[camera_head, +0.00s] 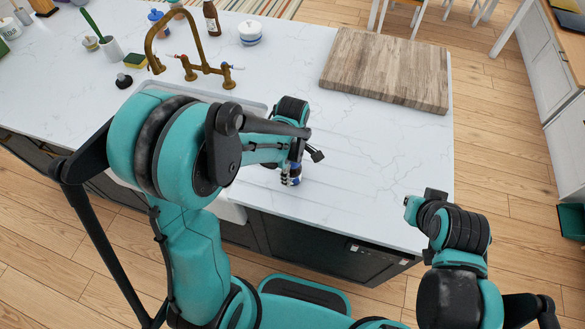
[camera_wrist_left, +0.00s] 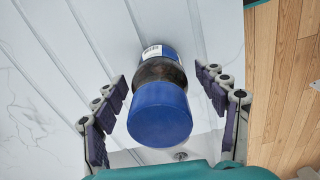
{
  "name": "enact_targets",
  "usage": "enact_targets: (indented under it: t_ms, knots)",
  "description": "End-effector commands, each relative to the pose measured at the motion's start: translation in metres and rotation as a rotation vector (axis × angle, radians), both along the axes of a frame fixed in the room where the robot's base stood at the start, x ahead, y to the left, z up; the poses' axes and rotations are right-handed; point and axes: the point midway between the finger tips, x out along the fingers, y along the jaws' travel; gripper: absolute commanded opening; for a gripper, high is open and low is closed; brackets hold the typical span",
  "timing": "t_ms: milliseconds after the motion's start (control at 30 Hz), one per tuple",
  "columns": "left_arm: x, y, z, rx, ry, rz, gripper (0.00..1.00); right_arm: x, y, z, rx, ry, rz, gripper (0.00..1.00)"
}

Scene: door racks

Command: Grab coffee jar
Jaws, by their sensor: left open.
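The coffee jar has a blue lid, a dark middle and a blue label. In the left wrist view the jar (camera_wrist_left: 160,110) lies between the two fingers of my left gripper (camera_wrist_left: 163,86), with a visible gap on each side. The gripper is open. In the head view the jar (camera_head: 291,176) is small and partly hidden behind my left gripper (camera_head: 303,160), on the white counter near its front edge. My right arm's end (camera_head: 430,212) is past the counter's front right corner, and its fingers cannot be made out.
A wooden board (camera_head: 388,72) lies at the counter's back right. A brass tap (camera_head: 205,68) stands behind the sink, which my left arm partly covers. A white lidded pot (camera_head: 250,33) and a brown bottle (camera_head: 211,18) stand at the back. The counter right of the jar is clear.

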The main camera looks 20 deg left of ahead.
Motion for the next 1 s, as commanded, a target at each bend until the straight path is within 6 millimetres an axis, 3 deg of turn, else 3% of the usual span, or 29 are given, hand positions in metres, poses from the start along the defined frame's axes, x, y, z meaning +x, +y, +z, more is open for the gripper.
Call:
enact_targets:
  t_ms: [67,200,267,300,767,1000]
  knots:
    - [0.000,0.000,0.000,0.000,0.000,0.000,0.67,0.000,0.000,0.000,0.000,0.000,0.000,0.00]
    - [0.000,0.000,0.000,0.000,0.000,0.000,0.30,0.000,0.000,0.000,0.000,0.000,0.000,0.00]
    - [0.000,0.000,0.000,0.000,0.000,0.000,0.14,0.000,0.000,0.000,0.000,0.000,0.000,0.00]
    - [0.000,0.000,0.000,0.000,0.000,0.000,0.11,0.000,0.000,0.000,0.000,0.000,0.000,0.00]
    - [0.000,0.000,0.002,0.000,0.000,0.000,0.11,0.000,0.000,0.001,0.000,0.000,0.000,0.00]
    - [0.000,0.000,0.028,0.000,0.000,0.000,0.11,0.000,0.000,0.009,0.000,0.000,0.000,0.00]
